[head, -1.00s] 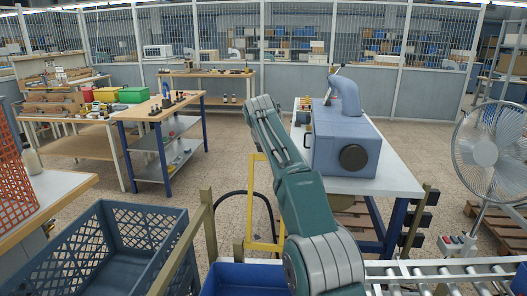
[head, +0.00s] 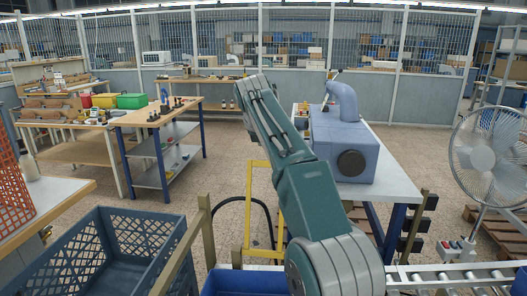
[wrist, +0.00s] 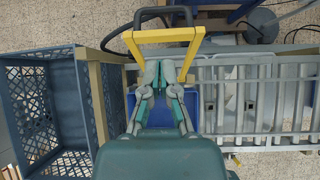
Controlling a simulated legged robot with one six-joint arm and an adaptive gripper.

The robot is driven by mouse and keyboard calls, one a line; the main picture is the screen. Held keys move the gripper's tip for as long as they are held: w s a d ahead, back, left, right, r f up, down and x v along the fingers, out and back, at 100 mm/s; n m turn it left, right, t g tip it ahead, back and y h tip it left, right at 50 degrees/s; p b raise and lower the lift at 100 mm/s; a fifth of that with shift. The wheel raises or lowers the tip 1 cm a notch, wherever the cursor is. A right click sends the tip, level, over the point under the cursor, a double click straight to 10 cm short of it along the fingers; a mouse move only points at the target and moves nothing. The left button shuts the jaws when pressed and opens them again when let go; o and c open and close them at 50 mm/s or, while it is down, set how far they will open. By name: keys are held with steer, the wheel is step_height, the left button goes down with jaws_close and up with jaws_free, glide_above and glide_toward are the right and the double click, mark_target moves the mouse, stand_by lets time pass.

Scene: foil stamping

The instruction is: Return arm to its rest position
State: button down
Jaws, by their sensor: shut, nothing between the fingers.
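My arm rises from the bottom of the head view and leans up and to the left, in front of the blue-grey machine. My gripper is hidden behind the arm in the head view. In the wrist view my gripper (wrist: 160,72) shows with its fingers together and nothing between them. It hangs above a blue bin (wrist: 158,112), just short of a yellow frame (wrist: 188,36). The yellow frame also stands behind my arm in the head view (head: 250,205).
A grey-blue crate (head: 150,222) stands at lower left, and a roller conveyor (head: 455,276) at lower right. The blue-grey machine (head: 325,140) sits on a table behind my arm. A fan (head: 487,155) stands at right. Open floor shows between the workbench (head: 135,118) and the machine table.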

steer(key=s+d+m+g, duration=0.1)
steer(key=s+d+m, duration=0.6)
steer(key=s+m, duration=0.3)
steer(key=s+d+m, duration=0.7)
steer(key=s+m, duration=0.1)
steer(key=s, duration=0.3)
steer(key=s+d+f+m, duration=0.3)
steer(key=s+f+m, duration=0.5)
steer(key=s, duration=0.3)
steer(key=s+d+f+m+g, duration=0.1)
steer(key=s+d+f+m, duration=0.2)
steer(key=s+f+m, duration=0.6)
steer(key=shift+s+y, duration=0.3)
steer(key=shift+s, duration=0.85)
